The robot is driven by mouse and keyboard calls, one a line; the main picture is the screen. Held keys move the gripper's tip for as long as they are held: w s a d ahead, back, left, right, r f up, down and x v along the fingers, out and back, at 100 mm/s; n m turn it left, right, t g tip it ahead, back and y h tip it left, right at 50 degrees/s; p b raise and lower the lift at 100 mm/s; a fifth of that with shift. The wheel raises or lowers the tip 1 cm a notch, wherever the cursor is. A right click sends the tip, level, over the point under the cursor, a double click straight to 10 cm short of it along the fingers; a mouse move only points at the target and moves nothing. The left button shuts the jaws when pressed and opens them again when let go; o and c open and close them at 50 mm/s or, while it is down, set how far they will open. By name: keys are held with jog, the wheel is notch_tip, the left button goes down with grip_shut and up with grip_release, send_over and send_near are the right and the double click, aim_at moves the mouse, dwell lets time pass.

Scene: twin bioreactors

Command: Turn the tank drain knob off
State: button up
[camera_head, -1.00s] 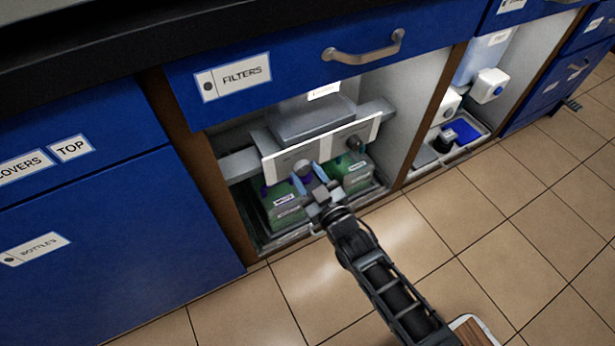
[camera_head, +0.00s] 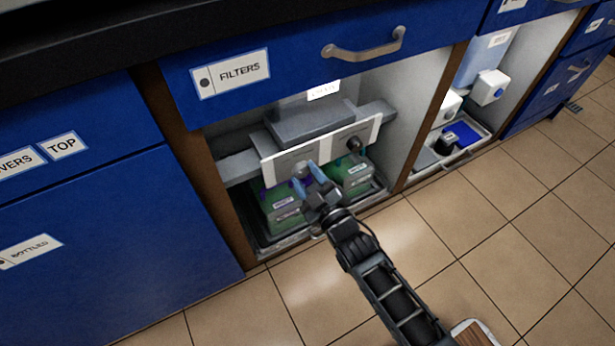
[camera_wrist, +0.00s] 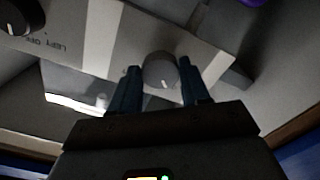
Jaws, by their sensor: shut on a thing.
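A grey round knob (camera_wrist: 160,71) with a white pointer mark sits on the pale panel (camera_wrist: 69,30) in the wrist view. My gripper (camera_wrist: 157,78) has its two dark blue fingers on either side of this knob, shut on it. In the head view my gripper (camera_head: 311,174) reaches into the open cabinet, at the left half of the white panel (camera_head: 328,143). The knob shows only in part there. A second, dark knob (camera_head: 354,143) is on the panel's right half; a dark knob (camera_wrist: 17,17) also shows at the wrist view's upper left. The panel lettering is too blurred to read fully.
Green-filled containers (camera_head: 280,205) stand below the panel in a tray. A blue FILTERS drawer (camera_head: 290,62) with a metal handle overhangs the opening. Wooden cabinet edges (camera_head: 222,200) flank it. The tiled floor (camera_head: 480,240) in front is clear.

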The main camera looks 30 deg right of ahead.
jog(key=o, duration=1.1)
jog(key=shift+c, duration=0.2)
jog(key=s+p, duration=0.2)
jog(key=s, duration=0.5)
jog(key=shift+s, duration=0.4)
